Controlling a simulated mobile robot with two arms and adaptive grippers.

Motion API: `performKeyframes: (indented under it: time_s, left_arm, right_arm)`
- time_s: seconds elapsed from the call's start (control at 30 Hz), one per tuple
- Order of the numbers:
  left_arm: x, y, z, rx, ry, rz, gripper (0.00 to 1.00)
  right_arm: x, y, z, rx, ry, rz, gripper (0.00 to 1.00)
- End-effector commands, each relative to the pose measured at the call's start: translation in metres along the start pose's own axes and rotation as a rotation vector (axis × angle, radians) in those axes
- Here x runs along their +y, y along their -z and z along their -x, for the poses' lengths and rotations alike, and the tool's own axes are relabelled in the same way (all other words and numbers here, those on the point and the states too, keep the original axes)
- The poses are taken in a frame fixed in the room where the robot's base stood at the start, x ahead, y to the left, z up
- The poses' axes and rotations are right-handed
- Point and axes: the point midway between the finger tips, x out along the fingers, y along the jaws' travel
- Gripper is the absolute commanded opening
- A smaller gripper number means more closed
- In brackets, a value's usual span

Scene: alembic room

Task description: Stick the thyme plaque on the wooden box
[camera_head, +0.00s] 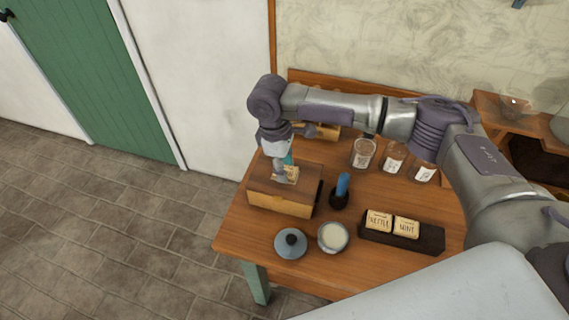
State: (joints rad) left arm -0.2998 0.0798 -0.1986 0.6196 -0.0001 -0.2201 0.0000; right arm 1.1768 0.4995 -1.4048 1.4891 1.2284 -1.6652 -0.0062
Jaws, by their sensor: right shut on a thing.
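The wooden box (282,204) stands at the left end of the table, with a darker brown top and a lighter front. My right gripper (286,173) points down over the top of the box. It is shut on a small pale plaque (292,174), which is at or just above the box top; I cannot tell whether they touch. The plaque's lettering is too small and too covered to read. My left gripper is out of view.
A dark tray (432,241) holds plaques reading NETTLE (379,221) and MINT (406,227). A white bowl (333,237), a blue-grey lid (291,243) and a blue-handled brush (341,190) stand near the box. Several labelled jars (362,154) stand at the back.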

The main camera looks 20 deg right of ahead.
Motion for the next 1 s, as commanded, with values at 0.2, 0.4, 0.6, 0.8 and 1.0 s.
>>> performKeyframes:
  time_s: [0.2, 0.4, 0.6, 0.8, 1.0]
  left_arm:
    - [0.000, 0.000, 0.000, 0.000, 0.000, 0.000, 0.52]
    - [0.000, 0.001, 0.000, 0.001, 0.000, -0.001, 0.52]
    - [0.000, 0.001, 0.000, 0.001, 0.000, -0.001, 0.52]
    - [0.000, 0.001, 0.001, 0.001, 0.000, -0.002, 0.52]
    - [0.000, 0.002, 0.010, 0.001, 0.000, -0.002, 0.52]
  right_arm:
    - [0.000, 0.000, 0.000, 0.000, 0.000, 0.000, 0.25]
    - [0.000, 0.000, 0.000, 0.000, 0.000, 0.000, 0.58]
    - [0.000, 0.000, 0.000, 0.000, 0.000, 0.000, 0.72]
    - [0.000, 0.000, 0.001, 0.000, 0.000, 0.000, 0.72]
    - [0.000, -0.001, 0.009, 0.000, 0.000, 0.000, 0.72]
